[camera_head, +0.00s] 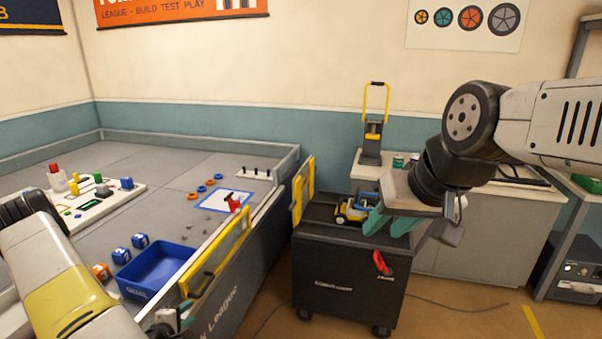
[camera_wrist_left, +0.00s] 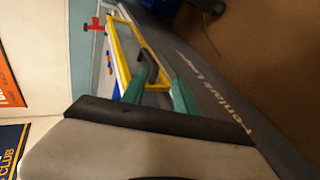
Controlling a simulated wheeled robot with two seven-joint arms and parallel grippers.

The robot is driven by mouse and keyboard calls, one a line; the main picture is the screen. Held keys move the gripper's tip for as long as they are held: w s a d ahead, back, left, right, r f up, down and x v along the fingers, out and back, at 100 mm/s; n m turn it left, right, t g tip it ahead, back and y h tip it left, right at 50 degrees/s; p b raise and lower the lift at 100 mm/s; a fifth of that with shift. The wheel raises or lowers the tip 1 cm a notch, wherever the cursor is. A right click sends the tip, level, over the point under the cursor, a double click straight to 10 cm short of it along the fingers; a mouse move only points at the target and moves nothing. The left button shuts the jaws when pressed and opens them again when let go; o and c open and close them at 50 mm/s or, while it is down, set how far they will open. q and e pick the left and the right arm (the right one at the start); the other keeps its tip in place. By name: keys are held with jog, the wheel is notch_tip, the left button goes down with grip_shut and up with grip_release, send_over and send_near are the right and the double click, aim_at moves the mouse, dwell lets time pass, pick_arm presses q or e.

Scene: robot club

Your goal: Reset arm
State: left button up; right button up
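My left arm enters the head view from the lower left, and its gripper (camera_head: 170,322) is partly cut off at the bottom edge, outside the arena wall. In the left wrist view the two green fingers of the left gripper (camera_wrist_left: 160,92) stand apart, with a yellow-framed panel (camera_wrist_left: 125,45) and its black handle beyond them. I see nothing gripped there. My right arm comes in from the right.
A toy vehicle (camera_head: 352,212) sits on the cart, left of my right gripper. The walled arena (camera_head: 130,150) holds a blue bin (camera_head: 158,268), blue cubes and an orange cube. A counter (camera_head: 480,230) stands behind the cart.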

pick_arm(q)
jog(key=w+d+r+m+g+y, duration=0.1)
jog(key=w+r+m+g, duration=0.3)
jog(key=r, duration=0.6)
jog(key=w+r+m, duration=0.2)
jog(key=r+m, duration=0.3)
jog(key=r, duration=0.4)
jog(key=s+d+r+m, duration=0.2)
jog(key=d+r, duration=0.1)
jog(key=r, duration=0.4)
jog(key=s+d+r+m, duration=0.2)
jog(key=d+r, duration=0.2)
jog(key=r, duration=0.3)
jog(key=s+d+r+m, duration=0.2)
jog(key=s+d+r, duration=0.1)
jog(key=s, duration=0.3)
jog(key=s+d+r+m+g+h, duration=0.1)
jog(key=s+d+r+m, duration=0.1)
jog(key=s+d+r, duration=0.2)
jog(key=s+d+r+m+g+h, duration=0.1)
jog(key=s+d+r, duration=0.3)
jog(key=s, duration=0.5)
jog(key=shift+d+m, duration=0.3)
jog(key=shift+m, duration=0.1)
